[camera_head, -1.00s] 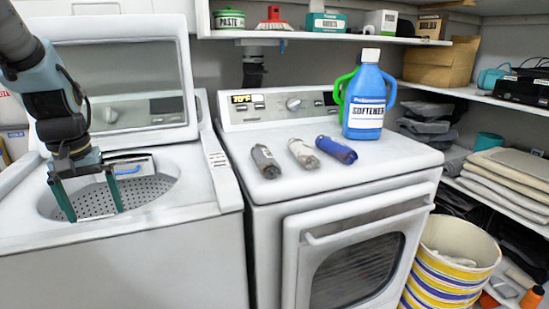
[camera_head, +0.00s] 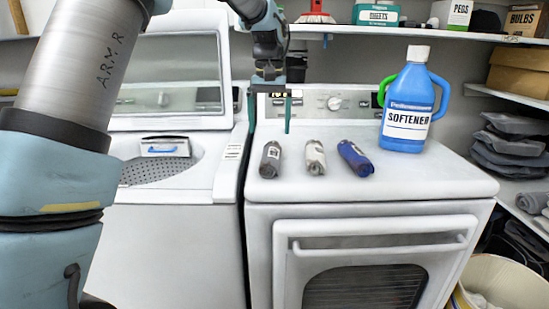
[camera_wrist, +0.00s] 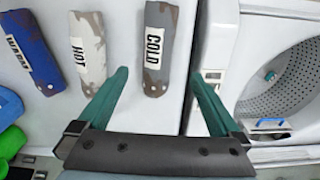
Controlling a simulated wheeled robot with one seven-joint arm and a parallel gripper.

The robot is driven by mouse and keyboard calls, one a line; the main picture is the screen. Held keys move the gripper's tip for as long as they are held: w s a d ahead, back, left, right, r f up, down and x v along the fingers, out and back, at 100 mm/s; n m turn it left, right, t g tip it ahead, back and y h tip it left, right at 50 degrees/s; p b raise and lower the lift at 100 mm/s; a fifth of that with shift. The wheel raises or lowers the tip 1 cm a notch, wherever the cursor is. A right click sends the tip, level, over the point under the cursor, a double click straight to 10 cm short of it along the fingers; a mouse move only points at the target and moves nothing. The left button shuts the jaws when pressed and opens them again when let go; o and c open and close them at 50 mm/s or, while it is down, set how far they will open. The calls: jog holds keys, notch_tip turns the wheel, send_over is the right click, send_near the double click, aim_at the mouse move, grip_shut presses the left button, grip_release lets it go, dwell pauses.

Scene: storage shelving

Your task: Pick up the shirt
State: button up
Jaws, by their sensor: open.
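I see no shirt I can name for sure. A stack of folded dark grey cloths (camera_head: 508,155) lies on the right shelf; I cannot tell whether any is a shirt. A small teal thing (camera_wrist: 270,75) shows inside the washer drum (camera_wrist: 288,85) in the wrist view; what it is cannot be told. My gripper (camera_head: 270,118) is open and empty, pointing down above the back left of the dryer top. In the wrist view its teal fingers (camera_wrist: 160,75) are apart, with the grey COLD roll (camera_wrist: 155,50) beyond them.
The white HOT roll (camera_head: 315,158) and blue WARM roll (camera_head: 355,158) lie on the dryer top (camera_head: 420,180). A blue softener jug (camera_head: 408,105) stands behind them to the right. The washer (camera_head: 185,235) lid is up. A striped basket (camera_head: 505,285) stands at lower right.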

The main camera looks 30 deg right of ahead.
aim_at(270, 150)
jog(key=f+p, duration=0.1)
jog(key=f, duration=0.3)
jog(key=f+p, duration=0.1)
jog(key=f, duration=0.3)
jog(key=shift+s+f, duration=0.2)
jog(key=shift+f, duration=0.05)
jog(key=shift+c, duration=0.2)
jog(key=c, duration=1.5)
